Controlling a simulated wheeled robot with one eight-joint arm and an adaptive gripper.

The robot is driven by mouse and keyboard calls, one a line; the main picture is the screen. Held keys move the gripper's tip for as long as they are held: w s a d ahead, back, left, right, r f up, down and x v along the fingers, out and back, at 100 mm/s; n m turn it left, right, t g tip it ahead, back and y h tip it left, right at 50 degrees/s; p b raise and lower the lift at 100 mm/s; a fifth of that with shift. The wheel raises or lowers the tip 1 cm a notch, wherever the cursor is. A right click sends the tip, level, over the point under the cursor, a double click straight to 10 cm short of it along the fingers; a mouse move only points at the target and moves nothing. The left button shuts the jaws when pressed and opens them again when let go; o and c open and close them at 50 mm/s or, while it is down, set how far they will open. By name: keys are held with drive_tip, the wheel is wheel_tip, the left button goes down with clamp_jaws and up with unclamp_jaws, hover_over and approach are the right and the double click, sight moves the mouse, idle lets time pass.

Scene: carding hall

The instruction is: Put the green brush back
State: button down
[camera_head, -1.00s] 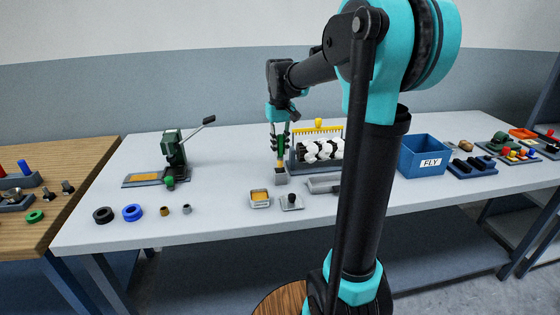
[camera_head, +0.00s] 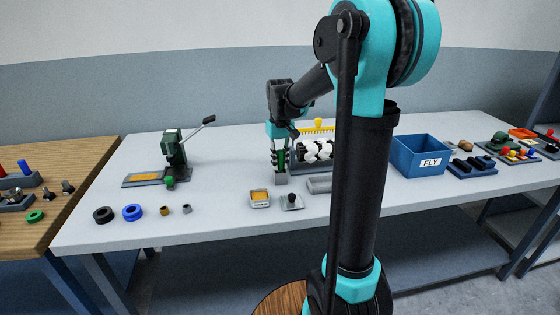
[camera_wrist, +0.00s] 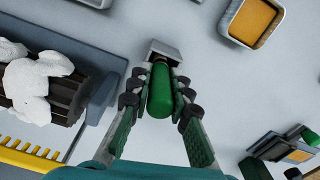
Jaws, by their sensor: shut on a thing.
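The green brush (camera_wrist: 160,92) stands between the fingers of my gripper (camera_wrist: 160,98), which is shut on its handle in the wrist view. In the head view my gripper (camera_head: 280,161) points down at the middle of the table.
A carding roller with white fluff (camera_head: 318,150) and a yellow comb stands close at the right. A blue FLY bin (camera_head: 418,157) is farther right.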

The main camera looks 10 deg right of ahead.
drive_tip(key=shift+f, duration=0.3)
drive_tip(key=c, duration=1.4)
unclamp_jaws()
wheel_tip(320, 180, up, 13)
drive_tip(key=shift+r, duration=0.1)
